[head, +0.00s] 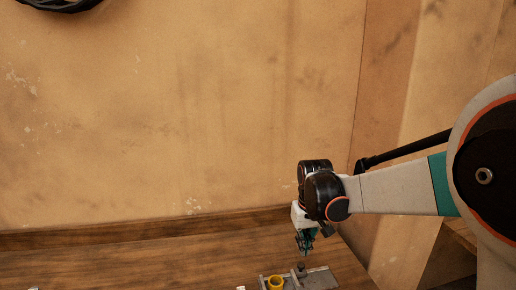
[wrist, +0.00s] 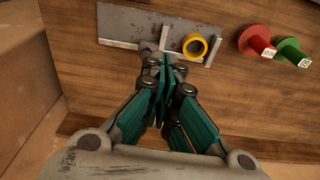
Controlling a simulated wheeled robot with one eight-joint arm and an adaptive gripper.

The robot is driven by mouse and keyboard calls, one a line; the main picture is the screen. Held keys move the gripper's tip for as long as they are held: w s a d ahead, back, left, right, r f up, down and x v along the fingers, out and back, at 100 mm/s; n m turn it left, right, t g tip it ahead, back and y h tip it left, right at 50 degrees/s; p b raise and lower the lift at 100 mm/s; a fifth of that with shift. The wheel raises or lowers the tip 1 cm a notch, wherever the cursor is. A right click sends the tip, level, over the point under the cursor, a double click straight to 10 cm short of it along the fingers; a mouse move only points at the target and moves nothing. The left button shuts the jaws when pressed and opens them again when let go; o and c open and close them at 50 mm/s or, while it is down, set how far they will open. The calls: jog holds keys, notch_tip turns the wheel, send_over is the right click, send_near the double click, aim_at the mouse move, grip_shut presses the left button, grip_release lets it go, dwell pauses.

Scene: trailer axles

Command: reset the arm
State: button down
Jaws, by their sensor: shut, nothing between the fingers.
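My gripper (head: 304,250) hangs from the outstretched arm above the wooden surface in the head view, pointing down. In the wrist view its teal fingers (wrist: 166,62) are shut with nothing between them. The fingertips appear over the near edge of a grey metal plate (wrist: 130,25), apart from the yellow ring on it. The exact height above the plate cannot be told.
A yellow ring (wrist: 195,45) sits on the plate's right part; it also shows in the head view (head: 275,282). A red flanged piece (wrist: 256,40) and a green one (wrist: 291,50) stand to the right. The wooden surface (head: 130,265) is clear at left, with a wall (head: 180,110) behind.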

jog(key=s+d+r+m+t+b, duration=0.1)
jog(key=s+d+r, duration=0.1)
jog(key=s+r, duration=0.35)
jog(key=s+d+r+t, duration=0.2)
jog(key=s, duration=0.6)
jog(key=s+d+f+t+b, duration=0.1)
jog(key=s+d+f+t, duration=0.1)
jog(key=s, duration=1)
jog(key=shift+d+m+t, duration=0.3)
jog(key=shift+m+t, duration=0.1)
